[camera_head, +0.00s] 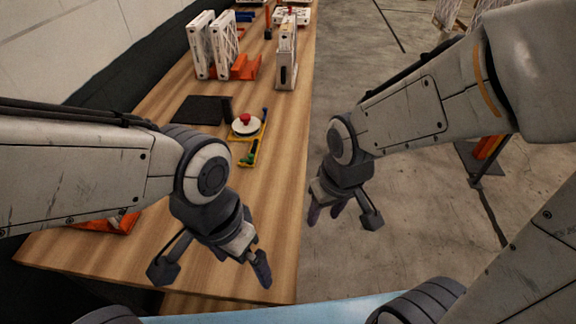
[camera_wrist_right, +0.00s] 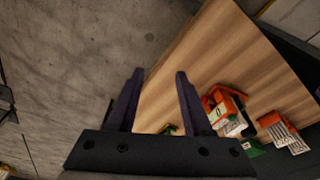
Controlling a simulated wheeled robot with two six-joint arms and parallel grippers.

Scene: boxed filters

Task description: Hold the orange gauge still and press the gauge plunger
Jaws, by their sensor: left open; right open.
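An orange object (camera_head: 122,222) shows at the near left of the table in the head view, mostly hidden behind my left forearm. The right wrist view shows an orange-red piece with white parts (camera_wrist_right: 222,106) and a second orange and white piece (camera_wrist_right: 283,132) on the wood. I cannot tell for certain which is the gauge, and I cannot make out its plunger. My left gripper (camera_head: 212,272) is open and empty above the table's near end. My right gripper (camera_head: 342,214) is open and empty beyond the table's right edge, and its fingers show in its wrist view (camera_wrist_right: 160,85).
The wooden table (camera_head: 285,190) has clear wood near its right edge. A white disc with a red knob (camera_head: 245,124) sits by a yellow frame (camera_head: 244,158). A black mat (camera_head: 200,109), white boxed filters (camera_head: 224,42) and an orange holder (camera_head: 243,69) stand farther back.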

